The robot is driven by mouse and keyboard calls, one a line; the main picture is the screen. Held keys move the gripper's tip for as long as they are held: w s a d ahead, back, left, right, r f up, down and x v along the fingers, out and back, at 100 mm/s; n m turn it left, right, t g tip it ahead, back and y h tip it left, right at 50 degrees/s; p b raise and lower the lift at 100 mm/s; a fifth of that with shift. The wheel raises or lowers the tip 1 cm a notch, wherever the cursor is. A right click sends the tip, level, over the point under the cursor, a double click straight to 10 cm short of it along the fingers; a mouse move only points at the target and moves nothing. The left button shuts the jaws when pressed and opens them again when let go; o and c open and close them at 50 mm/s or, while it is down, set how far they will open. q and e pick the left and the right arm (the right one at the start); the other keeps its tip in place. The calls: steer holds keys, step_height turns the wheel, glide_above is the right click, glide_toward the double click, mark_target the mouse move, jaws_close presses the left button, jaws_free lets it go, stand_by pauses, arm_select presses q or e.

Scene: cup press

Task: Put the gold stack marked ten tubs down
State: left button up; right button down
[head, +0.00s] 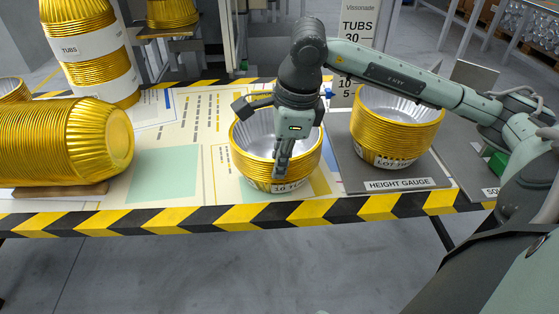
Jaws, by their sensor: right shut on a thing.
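The short gold stack (246,166) has a silver inside and a white label low on its front that reads like "10 TUBS", partly cut off. My right gripper (268,128) is over it, pointing down, with one finger against its near wall and the other near its left rim. The gripper is shut on the stack's wall. The stack is upright at the table's front, over the printed sheet. I cannot tell whether its base touches the table. My left gripper is out of view.
Another gold stack (392,128), marked "LOT", stands right on the grey height gauge plate (350,176). A long gold stack (62,142) lies at left on a wooden rest. A tall banded stack (103,72) stands behind. A pale green patch (163,172) is bare. The striped edge (190,219) borders the front.

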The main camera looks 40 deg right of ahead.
steer(key=c, duration=1.6)
jaws_free()
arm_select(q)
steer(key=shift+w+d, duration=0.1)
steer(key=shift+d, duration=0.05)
arm_select(e)
steer(key=shift+r, duration=0.4)
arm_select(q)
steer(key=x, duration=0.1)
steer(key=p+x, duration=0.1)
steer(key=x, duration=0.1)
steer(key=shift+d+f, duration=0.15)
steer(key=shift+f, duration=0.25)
arm_select(e)
steer(key=r, duration=0.3)
steer(key=s+r, duration=0.1)
steer(key=r, duration=0.3)
steer(key=s+r, duration=0.1)
steer(key=r, duration=0.3)
steer(key=shift+d, duration=0.4)
